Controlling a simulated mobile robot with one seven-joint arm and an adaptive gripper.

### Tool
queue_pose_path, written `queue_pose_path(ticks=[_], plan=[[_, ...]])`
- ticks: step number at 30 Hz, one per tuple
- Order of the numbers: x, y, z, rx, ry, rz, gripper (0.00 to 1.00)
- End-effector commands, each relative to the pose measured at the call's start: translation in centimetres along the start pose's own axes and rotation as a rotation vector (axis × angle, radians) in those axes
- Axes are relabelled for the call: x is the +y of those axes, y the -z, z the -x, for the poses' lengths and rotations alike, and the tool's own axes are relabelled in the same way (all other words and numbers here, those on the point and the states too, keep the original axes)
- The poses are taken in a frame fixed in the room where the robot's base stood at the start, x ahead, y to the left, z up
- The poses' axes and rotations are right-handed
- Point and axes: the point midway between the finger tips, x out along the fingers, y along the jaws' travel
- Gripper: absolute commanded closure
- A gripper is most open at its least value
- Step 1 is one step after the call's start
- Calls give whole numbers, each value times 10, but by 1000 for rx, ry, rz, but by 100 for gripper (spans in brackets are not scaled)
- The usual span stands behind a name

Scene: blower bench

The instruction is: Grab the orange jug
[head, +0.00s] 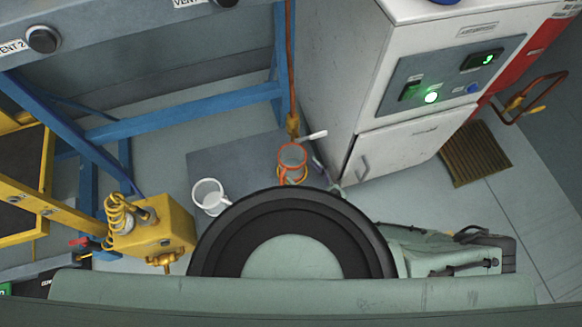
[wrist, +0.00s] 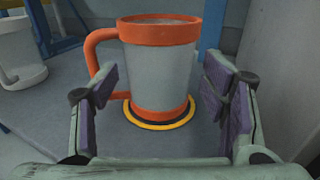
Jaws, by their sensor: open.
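The jug is pale grey with an orange rim, base band and handle. In the head view the orange jug (head: 292,157) stands upright on a grey slab, just beyond my round dark arm link. In the wrist view the jug (wrist: 157,68) fills the upper middle, with its handle to the left, and stands on a yellow-and-dark ring (wrist: 160,126). My gripper (wrist: 168,80) is open, its purple-padded fingers either side of the jug. The left finger overlaps the lower handle in the picture; I cannot tell whether it touches. In the head view my arm hides most of the gripper.
A white mug (head: 209,194) stands left of the jug; it also shows in the wrist view (wrist: 20,50). A white cabinet (head: 400,150) rises close on the right. A blue frame (head: 185,112) runs behind, and a yellow box (head: 152,235) is at lower left.

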Motion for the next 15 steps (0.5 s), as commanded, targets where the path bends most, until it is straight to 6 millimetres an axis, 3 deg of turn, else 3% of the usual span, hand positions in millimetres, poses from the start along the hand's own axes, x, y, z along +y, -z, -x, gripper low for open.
queue_pose_path(ticks=[9,15], plan=[[2,1,-44,-2,-1,1,33],[2,1,-51,0,-1,1,33]])
